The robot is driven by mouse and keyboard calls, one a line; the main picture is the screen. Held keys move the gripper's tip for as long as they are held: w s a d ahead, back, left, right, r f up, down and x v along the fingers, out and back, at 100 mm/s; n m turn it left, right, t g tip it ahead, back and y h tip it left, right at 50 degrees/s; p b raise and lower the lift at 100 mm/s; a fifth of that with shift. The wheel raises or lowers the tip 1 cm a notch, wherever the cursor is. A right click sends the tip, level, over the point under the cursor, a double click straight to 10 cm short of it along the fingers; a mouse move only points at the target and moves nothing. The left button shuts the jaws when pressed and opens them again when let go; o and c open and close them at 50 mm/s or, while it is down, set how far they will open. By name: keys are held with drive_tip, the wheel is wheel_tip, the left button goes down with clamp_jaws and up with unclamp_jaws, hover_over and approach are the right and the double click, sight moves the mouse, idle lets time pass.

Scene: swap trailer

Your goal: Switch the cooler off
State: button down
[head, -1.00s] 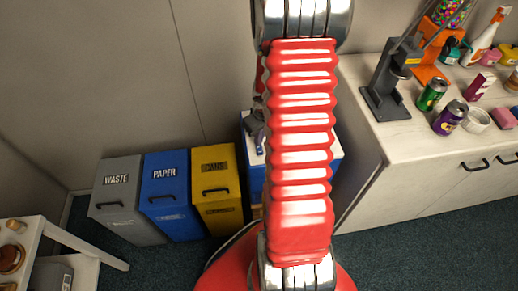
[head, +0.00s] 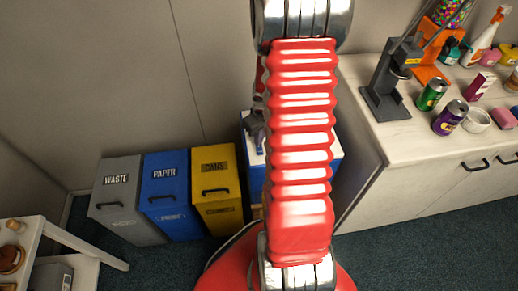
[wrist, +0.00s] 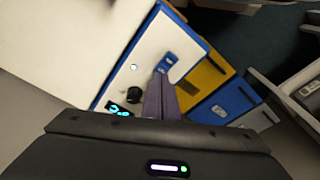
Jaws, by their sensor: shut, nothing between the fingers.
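The cooler (head: 255,181) is a blue box with a white top, largely hidden behind my arm in the head view. In the wrist view its white top panel (wrist: 150,45) carries a black knob (wrist: 134,95), a small round pale spot (wrist: 134,68), a lit cyan display (wrist: 118,110) and a blue fitting (wrist: 168,63). My gripper (wrist: 160,77) is shut and empty. Its purple-grey fingers are over the panel, beside the knob and just below the blue fitting in the picture. I cannot tell whether they touch anything. The display is partly covered by my gripper body.
Grey waste (head: 118,198), blue paper (head: 167,195) and yellow cans bins (head: 217,190) stand left of the cooler. A counter (head: 400,150) with cans and a grey press (head: 385,88) is at right. A white shelf (head: 60,235) stands at lower left.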

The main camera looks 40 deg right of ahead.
drive_tip(key=shift+f, duration=0.7)
idle(0.8)
wheel_tip(320, 180, up, 7)
idle(1.2)
idle(0.6)
